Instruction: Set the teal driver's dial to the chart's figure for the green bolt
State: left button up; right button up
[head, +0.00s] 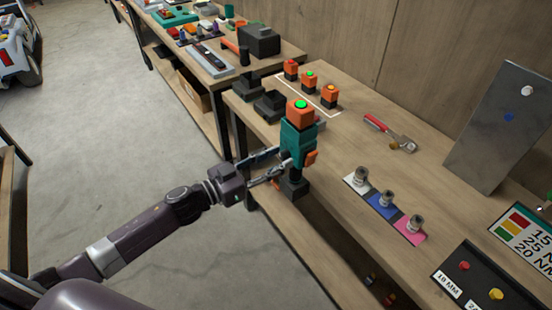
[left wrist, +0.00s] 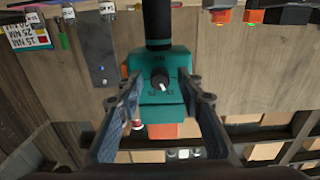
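The teal driver (head: 297,140) stands upright at the front edge of the bench, with an orange block with a green top above and a black part below. In the left wrist view, the driver's body (left wrist: 176,62) faces me with its black dial (left wrist: 160,82); small figures surround the dial, too blurred to read surely. The dial's white mark points downward, slightly right. My left gripper (head: 284,168) is open, its fingers spread either side of the driver; contact is unclear. The chart (head: 520,235) at right has coloured squares and 15, 25 and 20 NM. My right gripper is not in view.
Three orange blocks (head: 311,82) with coloured tops stand behind the driver. A red-handled wrench (head: 390,133), sockets on coloured pads (head: 385,203), a grey panel (head: 506,125) and a black button box (head: 478,285) occupy the bench.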

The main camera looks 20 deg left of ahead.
pick_arm(q)
jog(key=c, duration=0.8)
grip_shut()
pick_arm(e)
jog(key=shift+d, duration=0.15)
pick_arm(q)
jog(key=shift+m, duration=0.3)
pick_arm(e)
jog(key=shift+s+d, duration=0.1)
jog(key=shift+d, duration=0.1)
pick_arm(q)
jog(key=m+b, duration=0.1)
jog(key=m, duration=0.8)
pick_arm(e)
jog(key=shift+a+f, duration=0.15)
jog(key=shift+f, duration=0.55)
